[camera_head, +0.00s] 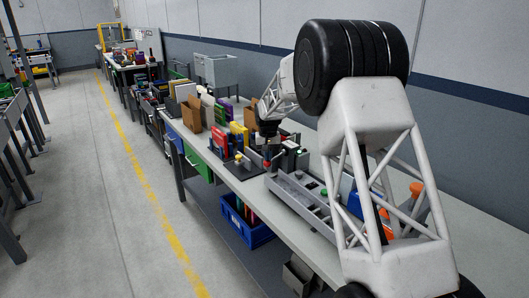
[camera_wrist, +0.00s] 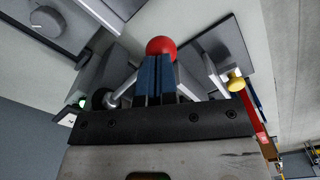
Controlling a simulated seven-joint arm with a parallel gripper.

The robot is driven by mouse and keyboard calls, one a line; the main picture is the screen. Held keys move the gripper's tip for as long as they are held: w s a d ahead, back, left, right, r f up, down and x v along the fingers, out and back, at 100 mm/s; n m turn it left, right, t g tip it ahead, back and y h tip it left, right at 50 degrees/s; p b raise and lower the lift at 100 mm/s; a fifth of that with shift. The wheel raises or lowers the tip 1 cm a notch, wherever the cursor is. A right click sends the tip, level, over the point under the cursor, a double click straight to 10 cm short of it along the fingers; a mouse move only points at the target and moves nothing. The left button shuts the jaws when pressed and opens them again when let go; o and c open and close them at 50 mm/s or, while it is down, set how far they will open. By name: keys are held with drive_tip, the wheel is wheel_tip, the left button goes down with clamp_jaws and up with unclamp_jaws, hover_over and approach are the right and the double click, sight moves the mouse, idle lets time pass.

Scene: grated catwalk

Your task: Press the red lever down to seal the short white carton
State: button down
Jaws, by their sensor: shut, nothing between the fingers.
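The lever's round red knob (camera_wrist: 161,47) shows in the wrist view just beyond my gripper (camera_wrist: 157,62). It also shows in the head view, small, just below my gripper (camera_head: 266,150). My blue fingers are shut together and empty. Their tips overlap the knob's lower edge in the wrist view; I cannot tell whether they touch it. A metal rod (camera_wrist: 124,90) runs beside the fingers, partly hidden by them. I cannot pick out the short white carton for certain; my gripper and the fixture may hide it.
A yellow knob (camera_wrist: 236,82) stands on a dark plate (camera_wrist: 222,45) close by. A green-lit button (camera_wrist: 82,103) sits on the grey housing. In the head view, a long grey channel (camera_head: 300,193) lies in front on the bench, and coloured upright items (camera_head: 219,140) crowd behind. The aisle at left is clear.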

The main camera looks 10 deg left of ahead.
wheel_tip(320, 180, up, 13)
idle(1.9)
drive_tip(key=shift+d, duration=0.1)
drive_tip(key=s+d+r+m, duration=0.1)
drive_tip(key=s+d+r, duration=0.3)
drive_tip(key=s+d, duration=0.4)
drive_tip(key=s+d+r+t, duration=0.1)
drive_tip(key=s+d+r, duration=0.2)
drive_tip(key=s+d, duration=0.55)
drive_tip(key=s+d+r+m, duration=0.1)
drive_tip(key=s+d+r, duration=0.35)
drive_tip(key=s, duration=0.65)
drive_tip(key=s+d+f, duration=0.3)
drive_tip(key=s+d, duration=0.1)
drive_tip(key=s, duration=0.8)
drive_tip(key=s+d+f+t, duration=0.1)
drive_tip(key=s+d+f, duration=0.3)
drive_tip(key=s, duration=0.8)
drive_tip(key=s+d+f+m, duration=0.1)
drive_tip(key=s+d+f, duration=0.2)
drive_tip(key=s, duration=0.8)
drive_tip(key=shift+s+d+f+t, duration=0.3)
drive_tip(key=shift+s+d, duration=0.1)
drive_tip(key=shift+d, duration=0.65)
